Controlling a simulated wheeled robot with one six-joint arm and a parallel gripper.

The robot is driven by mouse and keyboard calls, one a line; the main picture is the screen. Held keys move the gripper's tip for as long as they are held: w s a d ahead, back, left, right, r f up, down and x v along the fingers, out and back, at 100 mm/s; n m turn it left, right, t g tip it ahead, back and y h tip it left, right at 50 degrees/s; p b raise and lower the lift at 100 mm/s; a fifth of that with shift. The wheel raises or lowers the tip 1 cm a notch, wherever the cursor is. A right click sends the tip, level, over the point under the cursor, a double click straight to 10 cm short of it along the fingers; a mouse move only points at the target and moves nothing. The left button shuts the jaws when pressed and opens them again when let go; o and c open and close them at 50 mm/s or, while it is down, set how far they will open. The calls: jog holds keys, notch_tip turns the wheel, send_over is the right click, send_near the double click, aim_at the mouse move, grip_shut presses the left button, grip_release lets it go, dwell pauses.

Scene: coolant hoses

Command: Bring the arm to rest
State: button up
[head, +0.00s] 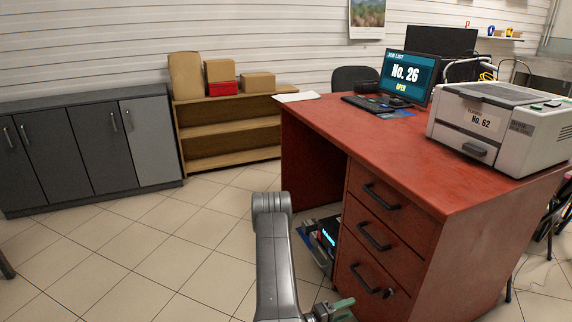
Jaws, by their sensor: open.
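My arm (275,262) rises from the bottom edge of the head view, in front of the red desk. Its grey link runs up to a rounded joint at the top. Part of my gripper (338,309) shows at the bottom edge, just right of the link, with a greenish piece by the desk's lowest drawer. It is open, and I see nothing held in it. The rest of it is cut off by the picture's edge. I cannot tell whether it touches the desk.
The red desk (385,150) stands close on the right, bearing a monitor (408,77), a keyboard (368,105) and a printer (500,125). A device with a lit screen (328,238) sits low beside the drawers. Grey cabinets (85,150) and a wooden shelf (230,135) line the wall.

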aim_at(382, 294)
jog(key=b+x, duration=0.3)
jog(key=x, duration=1)
jog(key=shift+d, duration=0.4)
jog(key=m+p, duration=0.1)
jog(key=m, duration=0.4)
jog(key=m+p, duration=0.1)
jog(key=m, duration=0.5)
jog(key=m+p, duration=0.1)
jog(key=m, duration=0.4)
jog(key=shift+s+r+p, duration=0.15)
jog(key=shift+r+p, duration=0.2)
jog(key=shift+p, duration=0.05)
jog(key=shift+m+p, duration=0.3)
jog(key=shift+m, duration=0.7)
jog(key=shift+f, duration=0.1)
jog(key=shift+a, duration=0.15)
